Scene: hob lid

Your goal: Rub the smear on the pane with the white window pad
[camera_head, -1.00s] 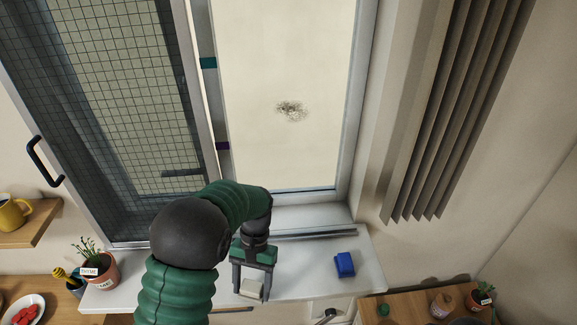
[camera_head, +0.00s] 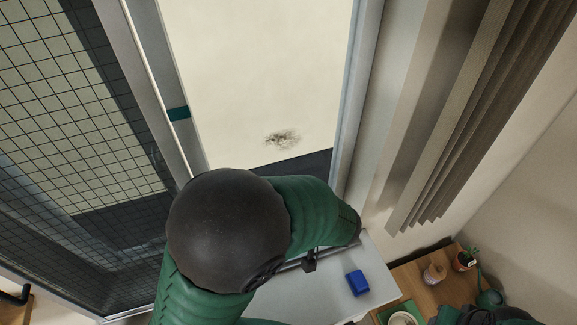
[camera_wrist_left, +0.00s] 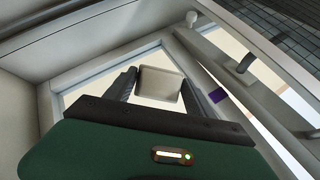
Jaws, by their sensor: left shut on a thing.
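The smear (camera_head: 282,139) is a dark speckled patch low on the pale window pane (camera_head: 265,60) in the head view. My left gripper (camera_wrist_left: 160,82) is shut on the white window pad (camera_wrist_left: 159,85), which sits between its two dark fingers in the left wrist view. In the head view my left arm bends across the front of the window below the smear, and it hides the pad and most of the gripper. I cannot tell how far the pad is from the glass. My right gripper is not in view.
A blue block (camera_head: 357,282) lies on the white sill (camera_head: 335,300). A dark mesh screen (camera_head: 80,110) fills the left side. Folded grey-brown slats (camera_head: 465,110) hang at the right. A wooden surface (camera_head: 415,280) with a potted plant (camera_head: 467,258) is at lower right.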

